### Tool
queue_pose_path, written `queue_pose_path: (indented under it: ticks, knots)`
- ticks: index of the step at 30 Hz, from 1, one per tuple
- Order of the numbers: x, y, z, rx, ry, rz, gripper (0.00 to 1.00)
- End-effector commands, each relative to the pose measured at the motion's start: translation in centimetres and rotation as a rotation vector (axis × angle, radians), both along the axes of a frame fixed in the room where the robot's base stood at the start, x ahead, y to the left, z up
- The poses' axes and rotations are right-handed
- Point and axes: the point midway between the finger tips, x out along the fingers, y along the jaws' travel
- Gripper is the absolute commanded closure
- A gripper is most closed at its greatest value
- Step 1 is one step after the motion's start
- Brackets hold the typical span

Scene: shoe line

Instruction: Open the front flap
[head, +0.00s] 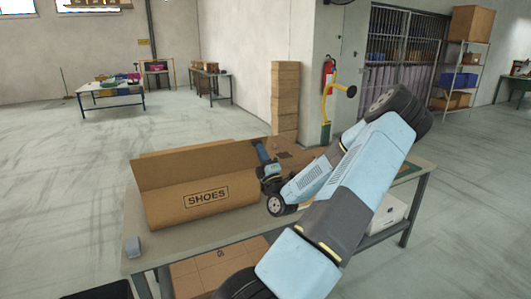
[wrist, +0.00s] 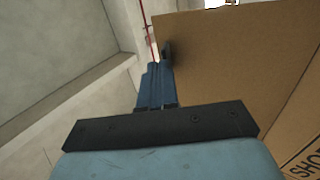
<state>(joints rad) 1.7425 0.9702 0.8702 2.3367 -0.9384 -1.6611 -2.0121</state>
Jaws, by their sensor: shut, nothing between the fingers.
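A brown cardboard shoe box (head: 206,205) lies on the workbench, with SHOES printed on its near face. A tall cardboard panel (head: 190,166) stands up behind that face; I cannot tell for sure which panel is the front flap. My gripper (head: 257,145) is at the right end of the standing panel, its fingers pointing up. In the wrist view my gripper (wrist: 162,58) is shut and empty, its fingertips at the edge of a broad cardboard panel (wrist: 235,70). I cannot tell if they touch it. Part of the lettering shows at lower right there. The box's inside is hidden.
The workbench (head: 240,232) has a small grey block (head: 133,247) at its front left corner. My arm reaches over the bench's right side. A pillar with a fire extinguisher (head: 328,72) and stacked cartons (head: 286,100) stand beyond the bench.

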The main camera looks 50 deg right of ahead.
Motion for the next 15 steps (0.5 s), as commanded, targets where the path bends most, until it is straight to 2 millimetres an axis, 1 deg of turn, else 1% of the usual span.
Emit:
queue_pose_path:
  ticks: [5,8,11,15]
  knots:
    - [-0.7,0.5,-0.6,0.001,0.002,0.001,1.0]
    - [-1.6,0.9,-1.2,0.001,0.003,0.0,1.0]
    - [-2.8,1.6,-2.0,0.001,0.003,0.001,1.0]
    - [-5.2,2.5,-3.2,0.001,0.003,0.0,1.0]
